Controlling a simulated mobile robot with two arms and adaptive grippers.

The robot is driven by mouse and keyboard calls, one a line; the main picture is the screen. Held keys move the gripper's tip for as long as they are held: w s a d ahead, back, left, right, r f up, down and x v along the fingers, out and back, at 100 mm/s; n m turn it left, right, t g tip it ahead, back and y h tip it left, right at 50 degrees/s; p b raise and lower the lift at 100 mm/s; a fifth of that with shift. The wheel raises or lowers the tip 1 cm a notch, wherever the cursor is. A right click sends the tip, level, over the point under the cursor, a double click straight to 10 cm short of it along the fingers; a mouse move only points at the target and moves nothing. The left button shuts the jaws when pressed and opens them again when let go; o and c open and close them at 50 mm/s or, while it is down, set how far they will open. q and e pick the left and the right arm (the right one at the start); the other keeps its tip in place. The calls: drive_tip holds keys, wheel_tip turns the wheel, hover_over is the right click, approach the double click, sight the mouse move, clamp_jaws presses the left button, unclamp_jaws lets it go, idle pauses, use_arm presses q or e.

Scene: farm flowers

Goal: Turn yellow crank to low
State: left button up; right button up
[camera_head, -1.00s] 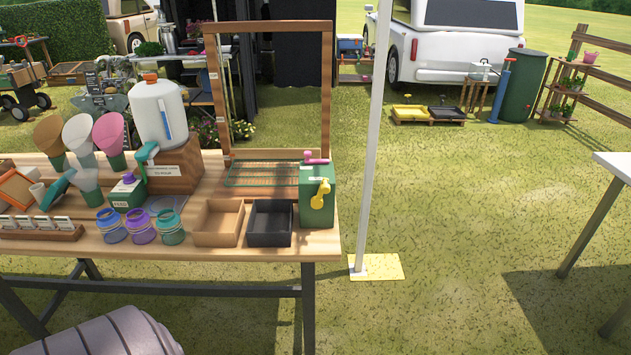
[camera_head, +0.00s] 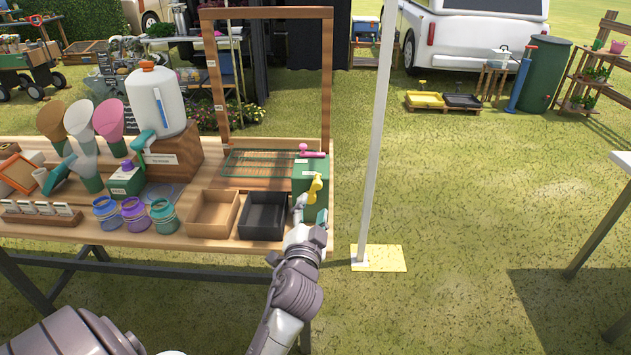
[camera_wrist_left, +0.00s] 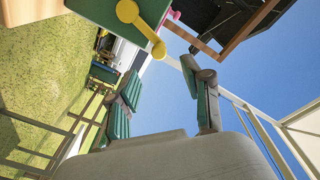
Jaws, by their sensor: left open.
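The yellow crank (camera_head: 315,188) sits on the front of a green box (camera_head: 304,174) at the right end of the wooden table. My left gripper (camera_head: 310,211) is open just below and in front of the crank in the head view. In the left wrist view, the crank (camera_wrist_left: 141,27) shows at the top, beyond the open fingertips, with its arm slanting down to the right. The fingers (camera_wrist_left: 163,97) are apart with nothing between them, and I see no contact with the crank. My fingers and wrist hide part of the green box. No low mark is readable.
A pink crank (camera_head: 311,153) sits on top of the green box. A black tray (camera_head: 262,232) and a wooden tray (camera_head: 212,230) stand to its left. A white pole (camera_head: 376,130) rises right of the table.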

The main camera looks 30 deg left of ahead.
sight(317, 187)
use_arm(q)
drive_tip(key=p+x, duration=0.1)
drive_tip(key=x, duration=0.9)
clamp_jaws()
drive_tip(key=shift+f, duration=0.1)
